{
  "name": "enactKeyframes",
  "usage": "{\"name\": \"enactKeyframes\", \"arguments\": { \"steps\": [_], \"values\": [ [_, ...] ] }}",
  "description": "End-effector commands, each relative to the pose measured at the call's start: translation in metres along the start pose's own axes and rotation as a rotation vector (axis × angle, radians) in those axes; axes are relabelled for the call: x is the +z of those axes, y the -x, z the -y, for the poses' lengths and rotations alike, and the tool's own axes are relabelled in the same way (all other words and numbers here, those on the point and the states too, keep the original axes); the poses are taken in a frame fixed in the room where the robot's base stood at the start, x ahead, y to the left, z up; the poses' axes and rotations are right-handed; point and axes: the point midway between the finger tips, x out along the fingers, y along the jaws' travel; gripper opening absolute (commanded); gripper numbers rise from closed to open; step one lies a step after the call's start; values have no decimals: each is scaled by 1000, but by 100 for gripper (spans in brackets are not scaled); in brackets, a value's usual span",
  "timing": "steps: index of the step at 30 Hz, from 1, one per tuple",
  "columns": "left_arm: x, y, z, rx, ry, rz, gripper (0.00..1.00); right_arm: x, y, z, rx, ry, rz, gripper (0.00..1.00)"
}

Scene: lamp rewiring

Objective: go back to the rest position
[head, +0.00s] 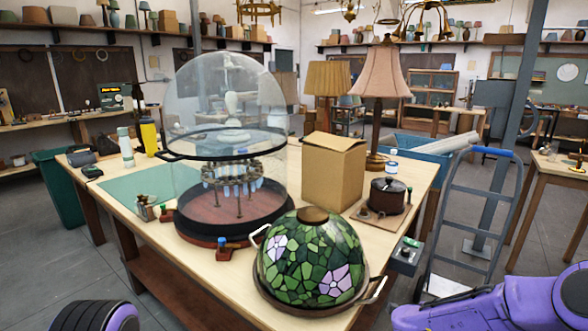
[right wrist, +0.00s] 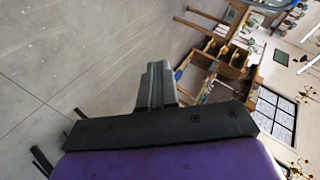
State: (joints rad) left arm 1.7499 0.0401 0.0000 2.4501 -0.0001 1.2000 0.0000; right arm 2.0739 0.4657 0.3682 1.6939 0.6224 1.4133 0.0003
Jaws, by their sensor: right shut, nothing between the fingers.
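My right gripper (right wrist: 157,88) shows in the right wrist view. Its two dark fingers are shut together with nothing between them. It points over bare grey floor, clear of any bench. In the head view a purple part of my right arm (head: 500,305) is at the lower right, and its gripper is out of the picture. A purple and black part of my left arm (head: 95,316) is at the lower left edge. My left gripper does not show.
The workbench (head: 330,215) carries a glass dome (head: 228,95) over a round base, a green stained-glass shade (head: 312,262), a cardboard box (head: 333,172), a small dark pot (head: 388,195) and a pink-shaded lamp (head: 380,80). A hand truck (head: 480,215) stands to the right. Grey floor (right wrist: 70,60) is open.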

Motion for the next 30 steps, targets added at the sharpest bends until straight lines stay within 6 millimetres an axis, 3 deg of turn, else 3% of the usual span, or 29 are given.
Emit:
{"name": "enactKeyframes", "arguments": {
  "steps": [1,5,6,9,12,15,18,30],
  "values": [
    [0,0,0,0,0,0,45,12,9,-46,-30,200,78,0],
    [0,0,0,0,0,0,45,16,41,-160,-62,662,297,0],
    [0,0,0,0,0,0,45,9,52,-194,-55,786,362,0],
    [0,0,0,0,0,0,45,-22,84,-272,-13,1062,513,0],
    [0,0,0,0,0,0,45,-63,111,-327,49,1267,620,0],
    [0,0,0,0,0,0,45,-99,126,-358,108,1394,660,0],
    [0,0,0,0,0,0,45,-117,129,-374,138,1467,660,0],
    [0,0,0,0,0,0,45,-117,131,-378,146,1468,663,0]
  ]
}}
